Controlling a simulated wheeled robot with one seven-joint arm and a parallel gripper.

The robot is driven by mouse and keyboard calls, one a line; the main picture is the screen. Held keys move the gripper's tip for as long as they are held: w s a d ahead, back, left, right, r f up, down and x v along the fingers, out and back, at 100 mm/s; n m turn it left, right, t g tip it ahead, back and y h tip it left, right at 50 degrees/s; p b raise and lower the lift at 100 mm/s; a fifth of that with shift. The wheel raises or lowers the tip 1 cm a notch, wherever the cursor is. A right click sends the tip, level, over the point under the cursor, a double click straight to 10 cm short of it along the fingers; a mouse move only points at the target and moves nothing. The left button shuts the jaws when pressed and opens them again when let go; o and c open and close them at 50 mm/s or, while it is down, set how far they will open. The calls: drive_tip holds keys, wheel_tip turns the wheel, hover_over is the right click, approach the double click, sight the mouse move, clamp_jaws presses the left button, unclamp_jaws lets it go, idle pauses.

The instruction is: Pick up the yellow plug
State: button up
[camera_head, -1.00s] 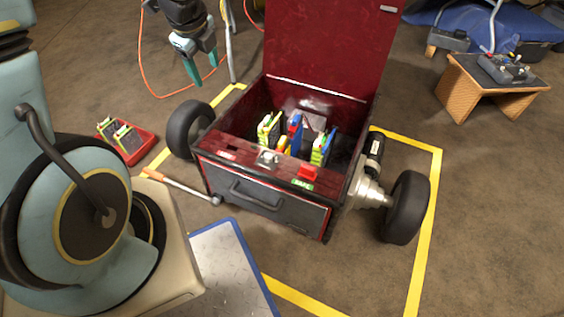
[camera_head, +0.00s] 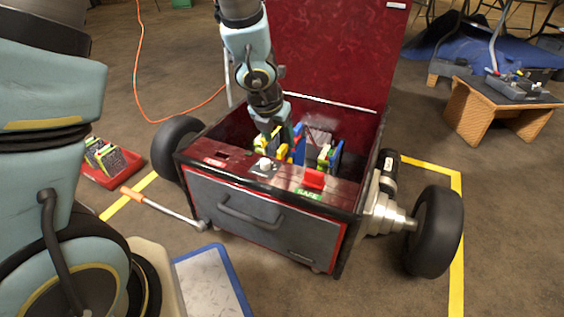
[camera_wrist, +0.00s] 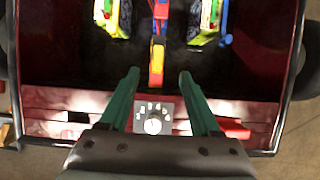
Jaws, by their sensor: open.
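The yellow plug (camera_wrist: 156,54) shows in the wrist view inside the open red box, in line with red and blue parts, its near end orange-red. My gripper (camera_wrist: 159,76) is open and empty, its two teal fingers pointing into the box. The fingertips appear on either side of the plug's near end in the picture; I cannot tell their height above it. In the head view my gripper (camera_head: 272,128) is over the box's left part, and the plug is largely hidden or hard to tell apart there.
Yellow-green modules stand left (camera_wrist: 106,14) and right (camera_wrist: 209,20) of the plug. The box's front panel carries a knob (camera_head: 264,164) and a red switch (camera_head: 315,178). The raised red lid (camera_head: 330,60) stands behind. A red tray (camera_head: 124,170) lies on the floor at left.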

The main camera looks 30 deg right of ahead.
sight(281, 149)
drive_tip(key=b+x, duration=0.4)
drive_tip(key=x, duration=0.4)
drive_tip(key=shift+w+a, duration=0.15)
drive_tip(key=shift+c, duration=0.4)
clamp_jaws()
